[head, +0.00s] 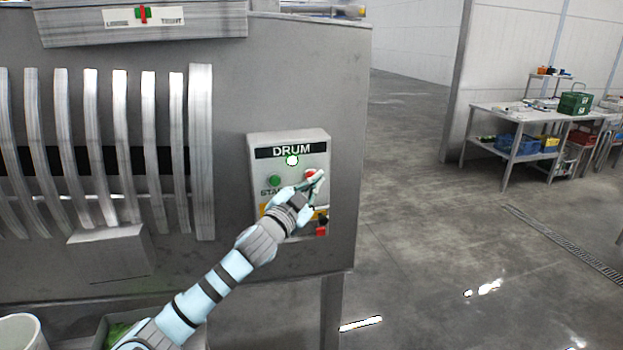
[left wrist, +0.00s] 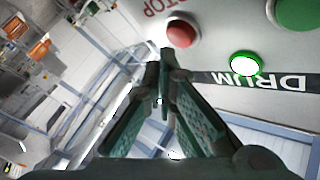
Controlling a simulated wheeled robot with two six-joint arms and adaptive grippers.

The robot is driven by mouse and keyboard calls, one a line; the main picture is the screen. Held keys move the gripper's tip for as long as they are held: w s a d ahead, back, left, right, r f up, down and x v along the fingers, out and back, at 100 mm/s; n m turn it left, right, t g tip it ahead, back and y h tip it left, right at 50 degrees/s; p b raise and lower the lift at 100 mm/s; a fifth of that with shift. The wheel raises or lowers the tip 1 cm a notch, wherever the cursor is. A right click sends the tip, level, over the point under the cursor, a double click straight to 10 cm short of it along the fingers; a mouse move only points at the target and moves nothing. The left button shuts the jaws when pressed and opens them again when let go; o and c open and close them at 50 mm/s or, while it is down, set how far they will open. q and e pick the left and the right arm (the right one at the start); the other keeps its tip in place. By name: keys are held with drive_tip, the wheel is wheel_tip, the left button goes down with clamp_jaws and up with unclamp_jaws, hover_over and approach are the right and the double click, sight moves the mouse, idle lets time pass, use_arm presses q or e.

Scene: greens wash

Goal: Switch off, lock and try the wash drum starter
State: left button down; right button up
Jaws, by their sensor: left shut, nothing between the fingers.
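The grey starter box (head: 257,160), labelled DRUM, is on the steel machine panel. Its lamp (head: 292,160) glows white inside a green ring; the lamp also shows in the left wrist view (left wrist: 245,64). The green start button (head: 274,181) is at left. The red stop button (head: 310,173) is at right, partly behind my left gripper (head: 317,183). In the left wrist view the stop button (left wrist: 180,34) sits close to the shut, empty fingertips (left wrist: 165,70); I cannot tell whether they touch. A red and black part (head: 321,231) shows low on the box, partly hidden by my wrist.
The ribbed wash drum (head: 120,150) is left of the box. A white bucket (head: 20,332) and a container of greens (head: 117,333) stand below. A steel table (head: 530,115) with crates is at the back right. The floor (head: 440,220) right of the machine is clear.

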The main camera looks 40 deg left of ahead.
use_arm(q)
drive_tip(key=shift+w+a, duration=0.1)
drive_tip(key=shift+w+a+p, duration=0.15)
drive_tip(key=shift+a+p, duration=0.1)
drive_tip(key=shift+p, duration=0.05)
drive_tip(key=shift+w+a+r+p, duration=0.1)
drive_tip(key=shift+w+a+p, duration=0.15)
drive_tip(key=shift+a+p, duration=0.15)
idle(0.9)
drive_tip(key=shift+d, duration=0.1)
drive_tip(key=shift+s+d+b, duration=0.45)
drive_tip(key=shift+d, duration=0.1)
drive_tip(key=shift+d, duration=0.15)
drive_tip(key=s+d, duration=0.1)
drive_tip(key=d, duration=0.1)
drive_tip(key=s+d, duration=0.2)
idle(0.5)
